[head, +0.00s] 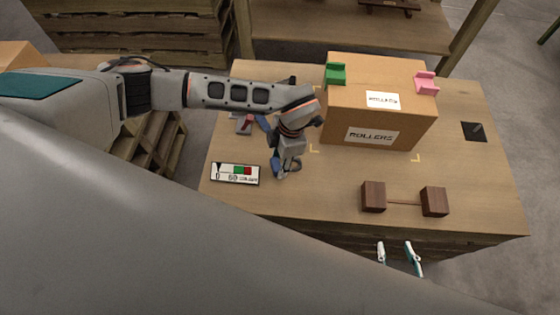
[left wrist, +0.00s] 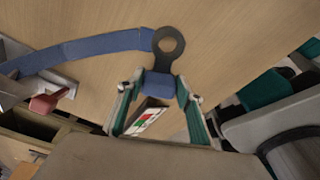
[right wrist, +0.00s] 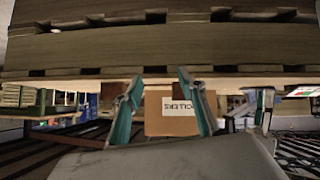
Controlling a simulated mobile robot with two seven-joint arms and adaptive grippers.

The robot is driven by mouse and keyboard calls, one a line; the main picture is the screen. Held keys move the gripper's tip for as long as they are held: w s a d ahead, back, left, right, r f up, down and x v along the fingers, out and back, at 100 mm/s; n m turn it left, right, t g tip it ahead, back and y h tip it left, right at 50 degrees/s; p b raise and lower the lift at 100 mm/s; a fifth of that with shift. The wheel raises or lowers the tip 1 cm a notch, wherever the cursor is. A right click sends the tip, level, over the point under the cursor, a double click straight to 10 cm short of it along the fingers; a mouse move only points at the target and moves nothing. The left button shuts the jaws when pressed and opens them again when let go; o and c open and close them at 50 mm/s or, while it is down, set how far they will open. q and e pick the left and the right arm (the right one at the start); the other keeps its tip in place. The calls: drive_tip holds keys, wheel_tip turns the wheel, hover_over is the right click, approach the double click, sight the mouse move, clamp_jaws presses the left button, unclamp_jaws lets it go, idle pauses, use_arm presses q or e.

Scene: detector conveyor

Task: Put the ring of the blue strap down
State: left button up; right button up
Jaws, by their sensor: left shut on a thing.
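The dark ring (left wrist: 169,44) shows in the left wrist view, just beyond my left fingertips, with the blue strap (left wrist: 95,46) running from it to the left. A short blue tab (left wrist: 158,84) on the ring's near side sits between the fingers. My left gripper (head: 284,172) is shut on this tab. In the head view the ring (head: 295,165) is small beside the fingers, over the table's left part; I cannot tell whether it touches the table. Part of the blue strap (head: 262,122) shows behind the wrist. My right gripper (head: 399,256) is open and empty, off the table's front edge.
A cardboard box (head: 400,110) with green (head: 336,74) and pink (head: 426,83) clips stands at the table's back. A gauge card (head: 235,173) lies left of my left gripper. Two brown blocks joined by a rod (head: 404,202) lie front right. Bare tabletop (head: 320,195) lies between.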

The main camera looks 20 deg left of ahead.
use_arm(q)
drive_tip(key=o, duration=0.8)
drive_tip(key=shift+f, duration=0.2)
drive_tip(key=o, duration=0.4)
use_arm(e)
drive_tip(key=shift+s+f, duration=0.1)
drive_tip(key=shift+f, duration=0.05)
use_arm(q)
drive_tip(key=shift+r, duration=0.1)
drive_tip(key=r, duration=0.4)
drive_tip(key=d+r+p, duration=0.1)
drive_tip(key=r, duration=0.3)
drive_tip(key=w+r+p, duration=0.1)
drive_tip(key=r, duration=0.3)
drive_tip(key=shift+w+d, duration=0.1)
drive_tip(key=shift+d, duration=0.15)
use_arm(e)
drive_tip(key=shift+s+a+r, duration=0.1)
drive_tip(key=shift+a+r, duration=0.15)
drive_tip(key=shift+r, duration=0.45)
